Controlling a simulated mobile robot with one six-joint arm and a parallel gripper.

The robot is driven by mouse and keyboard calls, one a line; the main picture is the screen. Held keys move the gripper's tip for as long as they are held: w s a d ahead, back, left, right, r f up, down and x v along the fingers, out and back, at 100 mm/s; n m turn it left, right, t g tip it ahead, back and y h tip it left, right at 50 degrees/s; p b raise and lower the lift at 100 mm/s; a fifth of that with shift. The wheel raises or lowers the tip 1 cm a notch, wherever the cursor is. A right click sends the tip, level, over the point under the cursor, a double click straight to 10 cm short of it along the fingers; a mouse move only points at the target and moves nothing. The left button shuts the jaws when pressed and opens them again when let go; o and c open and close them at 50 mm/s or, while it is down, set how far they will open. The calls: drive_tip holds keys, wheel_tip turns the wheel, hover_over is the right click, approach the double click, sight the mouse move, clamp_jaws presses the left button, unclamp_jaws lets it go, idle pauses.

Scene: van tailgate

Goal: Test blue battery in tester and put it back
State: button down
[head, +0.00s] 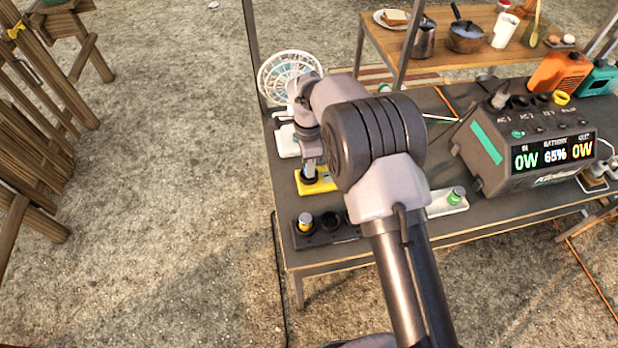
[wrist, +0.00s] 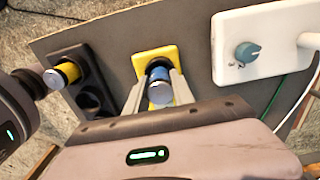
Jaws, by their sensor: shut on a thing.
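The blue battery (wrist: 160,90), with a silver end, is between the fingers of my gripper (wrist: 158,78), which is shut on it. It stands at the dark round socket of the yellow tester (wrist: 141,68); I cannot tell how deep it sits. In the head view my gripper (head: 311,172) points down at the yellow tester (head: 324,186), partly hidden by my arm. The black battery holder (head: 299,240) lies nearer the table's front edge. It holds a yellow battery (head: 305,222) beside an empty hole; the wrist view also shows the yellow battery (wrist: 68,72) and holder (wrist: 62,54).
A white box with a teal knob (wrist: 247,52) is beside the tester. The power station (head: 522,140) reads 65%. A white fan (head: 290,75) is at the back left. My arm hides the table's middle.

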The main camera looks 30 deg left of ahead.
drive_tip(key=shift+f+b, duration=0.55)
drive_tip(key=shift+f, duration=0.25)
drive_tip(key=shift+s+d+f, duration=0.15)
drive_tip(key=shift+s+f, duration=0.05)
drive_tip(key=shift+f, duration=0.15)
drive_tip(key=c, duration=1)
unclamp_jaws()
drive_tip(key=shift+f+b, duration=0.2)
drive_tip(key=shift+b, duration=0.1)
wheel_tip(320, 180, up, 19)
drive_tip(key=p, duration=0.7)
drive_tip(key=shift+w+f, duration=0.15)
